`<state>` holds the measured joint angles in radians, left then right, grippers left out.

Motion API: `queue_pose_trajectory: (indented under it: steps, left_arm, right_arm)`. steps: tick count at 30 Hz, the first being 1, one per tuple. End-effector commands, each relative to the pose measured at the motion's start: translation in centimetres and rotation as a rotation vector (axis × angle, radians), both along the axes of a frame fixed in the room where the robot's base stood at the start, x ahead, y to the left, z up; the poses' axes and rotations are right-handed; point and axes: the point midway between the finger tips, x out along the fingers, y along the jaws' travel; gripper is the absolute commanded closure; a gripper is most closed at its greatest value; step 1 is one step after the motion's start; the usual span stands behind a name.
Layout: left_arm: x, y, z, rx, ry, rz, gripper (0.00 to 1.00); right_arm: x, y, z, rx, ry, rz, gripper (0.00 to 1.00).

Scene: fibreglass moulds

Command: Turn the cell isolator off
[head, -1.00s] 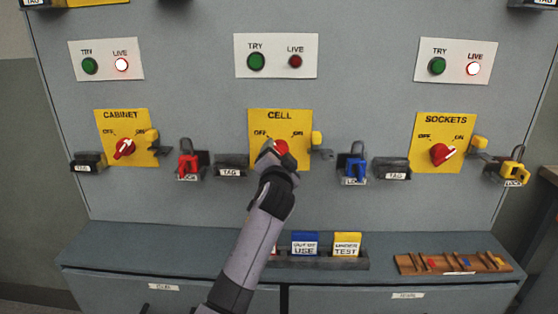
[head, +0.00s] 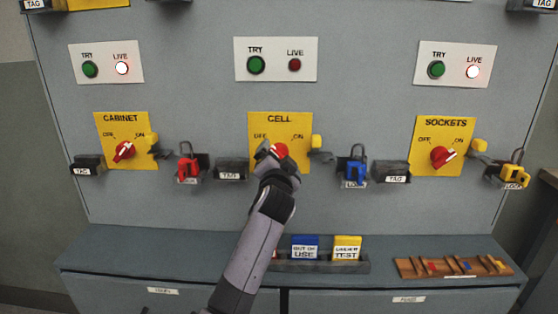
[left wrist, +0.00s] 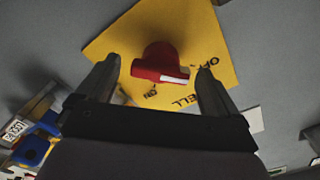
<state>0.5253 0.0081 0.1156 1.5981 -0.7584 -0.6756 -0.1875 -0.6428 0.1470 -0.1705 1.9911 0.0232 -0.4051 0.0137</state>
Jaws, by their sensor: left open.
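The cell isolator is a red knob (head: 281,150) on a yellow plate (head: 300,120) marked CELL, OFF and ON, in the middle of the grey panel. My left gripper (head: 268,154) is in front of it and hides part of the knob in the head view. In the left wrist view the knob (left wrist: 157,62) sits between the open fingers, with a gap on each side. Its white mark points to the OFF side of the plate. The LIVE lamp (head: 295,65) above the cell isolator is dark. My right gripper is not in view.
The cabinet isolator (head: 124,151) and sockets isolator (head: 442,156) stand either side, with their LIVE lamps lit. A red padlock (head: 188,168), a blue padlock (head: 356,170) and tag holders stick out from the panel. A ledge below holds tags (head: 347,247) and a wooden rack (head: 453,267).

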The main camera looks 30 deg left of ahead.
Motion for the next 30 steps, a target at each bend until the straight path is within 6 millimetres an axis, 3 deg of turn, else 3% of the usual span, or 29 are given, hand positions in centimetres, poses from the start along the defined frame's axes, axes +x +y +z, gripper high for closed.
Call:
queue_pose_trajectory:
  steps: [5, 18, 30]
  left_arm:
    - [-0.8, -0.5, 0.0, 0.001, 0.000, -0.001, 0.06]
    - [-5.4, -3.4, -0.1, -0.001, 0.000, -0.001, 0.06]
    - [-6.1, -3.8, 0.0, -0.001, 0.000, -0.001, 0.06]
  right_arm:
    - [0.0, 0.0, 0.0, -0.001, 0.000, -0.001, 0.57]
    - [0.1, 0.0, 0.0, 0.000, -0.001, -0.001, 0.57]
    - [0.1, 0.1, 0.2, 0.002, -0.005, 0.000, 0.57]
